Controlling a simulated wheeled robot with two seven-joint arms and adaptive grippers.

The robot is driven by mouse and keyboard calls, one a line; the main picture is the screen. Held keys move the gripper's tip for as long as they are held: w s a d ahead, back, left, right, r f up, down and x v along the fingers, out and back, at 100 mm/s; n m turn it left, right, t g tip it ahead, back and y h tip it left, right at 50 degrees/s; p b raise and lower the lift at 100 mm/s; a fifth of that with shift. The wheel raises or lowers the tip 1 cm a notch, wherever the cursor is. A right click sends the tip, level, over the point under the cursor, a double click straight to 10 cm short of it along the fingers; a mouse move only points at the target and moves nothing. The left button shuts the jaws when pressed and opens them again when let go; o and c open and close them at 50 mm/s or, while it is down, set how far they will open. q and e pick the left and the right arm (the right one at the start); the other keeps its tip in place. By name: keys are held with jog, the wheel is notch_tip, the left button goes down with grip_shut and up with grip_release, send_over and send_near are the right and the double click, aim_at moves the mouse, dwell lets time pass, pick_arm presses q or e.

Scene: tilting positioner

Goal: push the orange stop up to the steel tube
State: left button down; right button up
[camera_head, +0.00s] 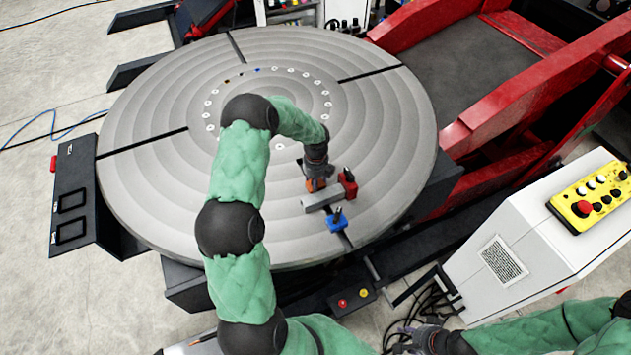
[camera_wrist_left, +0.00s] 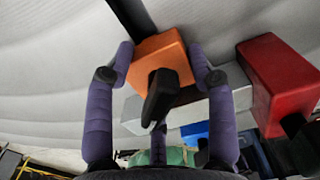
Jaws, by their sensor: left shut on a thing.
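The orange stop (camera_head: 315,185) stands on the round grey table (camera_head: 390,130). In the left wrist view the orange stop (camera_wrist_left: 150,58), with a black handle on it, is between the two purple fingers of my left gripper (camera_wrist_left: 165,58). My left gripper (camera_head: 317,178) is shut on it from above. I cannot tell whether stop and tube touch. My right gripper (camera_head: 422,338) is low in the head view, away from the table; its fingers are unclear.
A red block (camera_head: 348,184) stands at the right end of the tube, and a blue block (camera_head: 337,221) stands on the tube's near side. A dark slot runs past the blue block. A white control box (camera_head: 520,240) stands to the right. The table's left side is clear.

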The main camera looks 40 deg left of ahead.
pick_arm(q)
jog(key=shift+w+a, duration=0.1)
jog(key=shift+a, duration=0.1)
dwell(0.4)
jog(key=c, duration=0.5)
grip_release()
jog(key=shift+o, duration=0.8)
jog(key=shift+f, duration=0.1)
jog(key=shift+o, duration=1.2)
jog(key=shift+o, duration=0.5)
jog(key=shift+d, duration=0.1)
jog(key=shift+r+p, duration=2.35)
jog(key=shift+r, duration=1.25)
